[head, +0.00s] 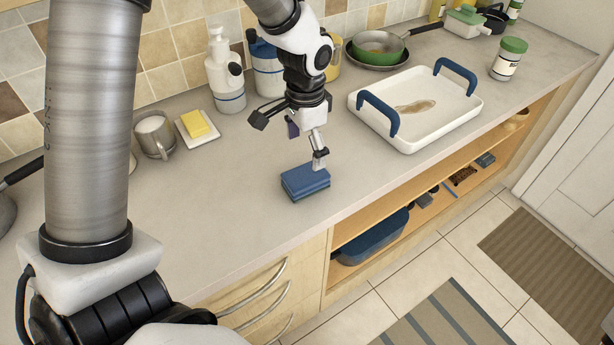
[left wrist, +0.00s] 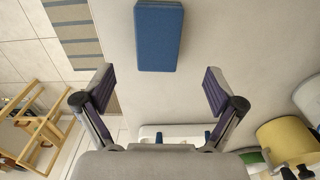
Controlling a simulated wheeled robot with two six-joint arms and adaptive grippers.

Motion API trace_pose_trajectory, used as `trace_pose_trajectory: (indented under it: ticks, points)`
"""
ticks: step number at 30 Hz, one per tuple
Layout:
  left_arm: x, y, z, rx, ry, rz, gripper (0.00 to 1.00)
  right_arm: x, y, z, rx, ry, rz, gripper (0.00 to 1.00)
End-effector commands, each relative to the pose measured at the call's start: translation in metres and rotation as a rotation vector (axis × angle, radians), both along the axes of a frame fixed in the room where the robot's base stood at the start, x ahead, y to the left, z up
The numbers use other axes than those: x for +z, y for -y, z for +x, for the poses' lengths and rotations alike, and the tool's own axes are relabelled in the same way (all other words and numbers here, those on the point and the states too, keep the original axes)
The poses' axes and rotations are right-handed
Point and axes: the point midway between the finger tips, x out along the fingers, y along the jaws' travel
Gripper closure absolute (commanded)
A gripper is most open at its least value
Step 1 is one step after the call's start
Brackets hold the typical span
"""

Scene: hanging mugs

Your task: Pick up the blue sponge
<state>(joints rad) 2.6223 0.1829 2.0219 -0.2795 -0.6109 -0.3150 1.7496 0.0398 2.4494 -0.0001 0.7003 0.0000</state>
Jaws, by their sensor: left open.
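The blue sponge (head: 305,182) lies flat on the grey counter near its front edge. In the left wrist view the sponge (left wrist: 159,36) is at the top middle, beyond the fingertips and roughly centred between them. My left gripper (head: 291,140) is above the counter, just behind the sponge in the head view. One finger overlaps the sponge's far edge in that view; I cannot tell whether it touches. The left gripper (left wrist: 158,88) is open, with nothing between its fingers. My right gripper is not in view.
A white tray (head: 448,112) with blue handles stands right of the sponge. A butter dish (head: 197,126), a metal mug (head: 155,134) and a pump bottle (head: 224,70) stand at the back left. The counter (head: 225,190) left of the sponge is clear. Open shelves lie below.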

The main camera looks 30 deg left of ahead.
Motion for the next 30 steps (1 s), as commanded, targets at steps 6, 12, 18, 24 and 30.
trace_pose_trajectory:
  ticks: [6,12,18,24,30]
  points:
    - [-0.028,0.000,-0.001,0.001,-0.004,0.000,0.06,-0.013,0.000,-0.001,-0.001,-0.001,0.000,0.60]
    - [-0.053,0.002,-0.004,0.000,-0.005,0.000,0.06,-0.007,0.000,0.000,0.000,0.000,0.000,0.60]
    - [-0.087,0.004,-0.006,0.001,-0.004,-0.001,0.06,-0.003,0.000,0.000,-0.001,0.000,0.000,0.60]
    - [-0.092,0.004,-0.006,0.001,-0.001,-0.002,0.06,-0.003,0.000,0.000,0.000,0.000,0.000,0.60]
    - [-0.092,0.004,-0.006,0.001,0.000,-0.001,0.59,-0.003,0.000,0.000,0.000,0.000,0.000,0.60]
